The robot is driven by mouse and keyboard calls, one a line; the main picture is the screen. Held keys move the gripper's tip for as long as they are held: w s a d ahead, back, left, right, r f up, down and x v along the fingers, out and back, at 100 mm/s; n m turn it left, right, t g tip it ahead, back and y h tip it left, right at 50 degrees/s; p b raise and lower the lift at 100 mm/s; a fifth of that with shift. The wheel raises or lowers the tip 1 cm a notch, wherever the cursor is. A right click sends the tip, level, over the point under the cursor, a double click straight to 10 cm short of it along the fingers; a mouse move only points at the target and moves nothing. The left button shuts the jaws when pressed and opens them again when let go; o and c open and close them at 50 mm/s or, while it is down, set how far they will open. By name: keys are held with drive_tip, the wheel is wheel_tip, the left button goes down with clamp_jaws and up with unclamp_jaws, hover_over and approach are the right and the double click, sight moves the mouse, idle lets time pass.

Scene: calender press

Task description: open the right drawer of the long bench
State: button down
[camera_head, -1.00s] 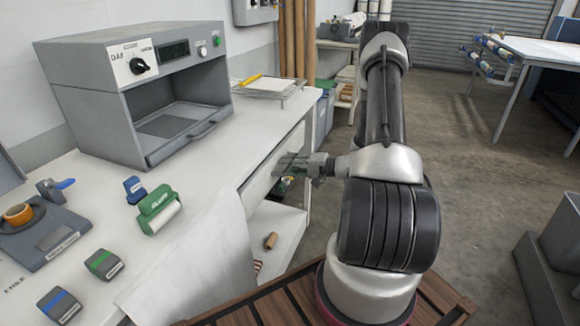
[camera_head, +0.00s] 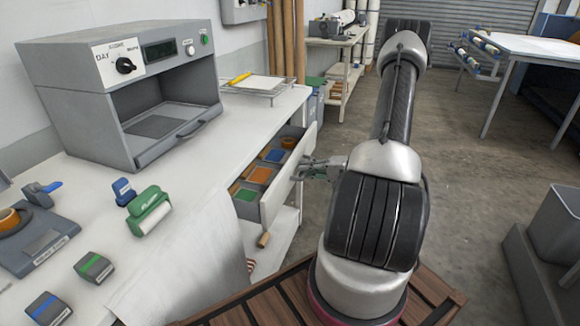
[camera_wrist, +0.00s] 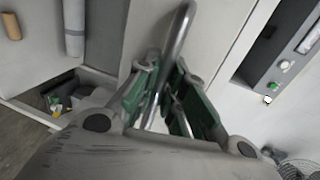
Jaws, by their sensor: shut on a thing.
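The long white bench (camera_head: 95,207) runs along the left of the head view. Its right drawer (camera_head: 291,176) is pulled out toward the aisle, and compartments with orange, blue and green contents show inside. My gripper (camera_head: 305,168) is at the drawer's front face. In the wrist view my gripper (camera_wrist: 165,92) has its green-padded fingers closed around the metal bar handle (camera_wrist: 181,32). Part of the handle is hidden between the fingers.
A grey light booth (camera_head: 125,90) and a wire rack (camera_head: 258,87) stand on the bench top. A lower shelf (camera_head: 285,232) lies under the drawer. Grey bins (camera_head: 550,235) stand at the right. The concrete floor beyond my arm is mostly clear.

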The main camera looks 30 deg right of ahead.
drive_tip(key=f+v, duration=0.2)
drive_tip(key=v, duration=0.7)
drive_tip(key=f+v, duration=0.2)
drive_tip(key=v, duration=0.7)
drive_tip(key=shift+s+d, duration=0.4)
drive_tip(key=shift+s, duration=0.2)
drive_tip(key=c, duration=1.5)
unclamp_jaws()
drive_tip(key=v, duration=1.2)
